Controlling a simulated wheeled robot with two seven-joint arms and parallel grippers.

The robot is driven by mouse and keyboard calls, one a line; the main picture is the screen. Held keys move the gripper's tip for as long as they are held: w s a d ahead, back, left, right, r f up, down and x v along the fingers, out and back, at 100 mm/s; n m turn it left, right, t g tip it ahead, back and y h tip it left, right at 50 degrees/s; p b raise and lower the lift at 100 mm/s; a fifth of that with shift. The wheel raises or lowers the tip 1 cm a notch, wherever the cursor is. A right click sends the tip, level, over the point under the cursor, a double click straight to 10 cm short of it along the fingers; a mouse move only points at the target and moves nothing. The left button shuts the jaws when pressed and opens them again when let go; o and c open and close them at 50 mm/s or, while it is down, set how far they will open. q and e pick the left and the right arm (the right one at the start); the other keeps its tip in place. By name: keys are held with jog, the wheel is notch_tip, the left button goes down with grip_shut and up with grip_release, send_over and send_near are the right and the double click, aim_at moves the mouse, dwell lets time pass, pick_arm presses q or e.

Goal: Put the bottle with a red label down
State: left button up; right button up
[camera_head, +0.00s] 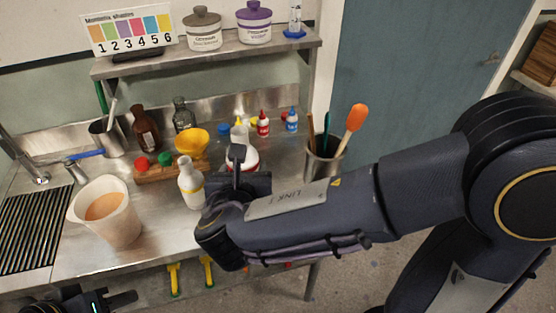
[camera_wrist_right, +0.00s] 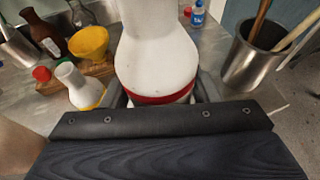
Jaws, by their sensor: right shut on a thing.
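The white bottle with a red label (camera_wrist_right: 158,62) fills the middle of the right wrist view, its red band low on the body between the fingers. In the head view a small part of this bottle (camera_head: 252,157) shows behind my right gripper (camera_head: 238,172). My right gripper is shut on the bottle; its fingertips are mostly hidden. The bottle looks upright over the metal bench (camera_head: 165,218); whether its base touches the bench is hidden. My left gripper (camera_head: 108,300) is at the bottom left edge, partly cut off, apart from the bench objects; its opening is unclear.
A white bottle with a yellow band (camera_head: 191,186) stands just left of my right gripper. A beaker of orange liquid (camera_head: 104,212) is further left. A tool-filled metal cup (camera_head: 322,163) is to the right. A wooden rack (camera_head: 150,174), yellow funnel (camera_head: 192,141) and brown bottle (camera_head: 145,132) are behind.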

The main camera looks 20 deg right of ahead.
jog(key=shift+w, duration=0.25)
jog(key=w+d+f+b, duration=0.1)
jog(key=w+d+f, duration=0.7)
jog(key=w+d, duration=0.1)
jog(key=shift+f, duration=0.35)
jog(key=shift+d+f, duration=0.2)
jog(key=shift+f, duration=0.05)
jog(key=f, duration=0.1)
jog(key=f+b, duration=0.1)
jog(key=shift+w+d+f, duration=0.15)
jog(key=shift+w+f, duration=0.05)
jog(key=shift+f, duration=0.6)
